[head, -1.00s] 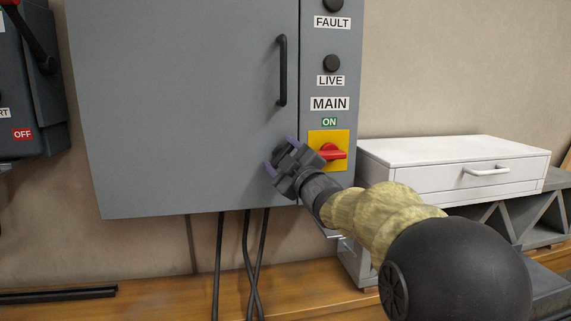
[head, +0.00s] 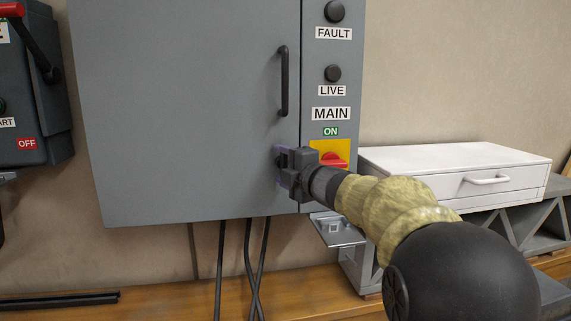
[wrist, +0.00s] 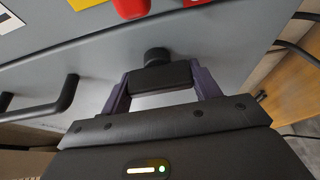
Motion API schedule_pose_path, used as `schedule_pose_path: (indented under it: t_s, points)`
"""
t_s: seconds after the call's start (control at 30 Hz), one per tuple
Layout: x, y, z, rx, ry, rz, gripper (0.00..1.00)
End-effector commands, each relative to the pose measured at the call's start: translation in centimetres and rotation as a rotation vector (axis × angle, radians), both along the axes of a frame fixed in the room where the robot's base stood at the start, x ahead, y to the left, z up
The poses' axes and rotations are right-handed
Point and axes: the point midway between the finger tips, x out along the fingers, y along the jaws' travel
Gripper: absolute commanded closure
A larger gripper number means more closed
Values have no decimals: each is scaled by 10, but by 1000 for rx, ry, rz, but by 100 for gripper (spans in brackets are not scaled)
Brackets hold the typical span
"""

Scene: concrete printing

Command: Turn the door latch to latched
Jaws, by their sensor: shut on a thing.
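The grey cabinet door (head: 180,110) fills the left of the head view and looks closed. The door latch (wrist: 160,77), a black bar on a round black hub, shows in the wrist view on the door face. My gripper (head: 282,165) is at the door's lower right edge, and its purple fingers (wrist: 207,84) are shut on the two ends of the latch bar. In the head view my gripper hides the latch. I cannot read from these frames whether the latch is at its latched position.
The red rotary switch (head: 333,159) on its yellow plate is just right of my gripper, below the MAIN and ON labels. The black door handle (head: 284,80) is above. A white drawer unit (head: 455,170) stands at the right. Black cables (head: 248,265) hang below the cabinet.

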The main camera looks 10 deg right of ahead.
Motion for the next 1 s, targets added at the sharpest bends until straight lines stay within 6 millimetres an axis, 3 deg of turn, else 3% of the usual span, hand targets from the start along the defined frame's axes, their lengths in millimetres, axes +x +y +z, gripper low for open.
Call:
schedule_pose_path:
  t_s: [0.43, 0.47, 0.57, 1.0]
  points:
    - [0, 3, 1, -15, -2, 2, 61]
    - [0, 3, 1, -15, -2, 3, 34]
    - [0, 5, 1, -14, -2, 6, 16]
    - [-9, -1, 0, -14, -3, 3, 16]
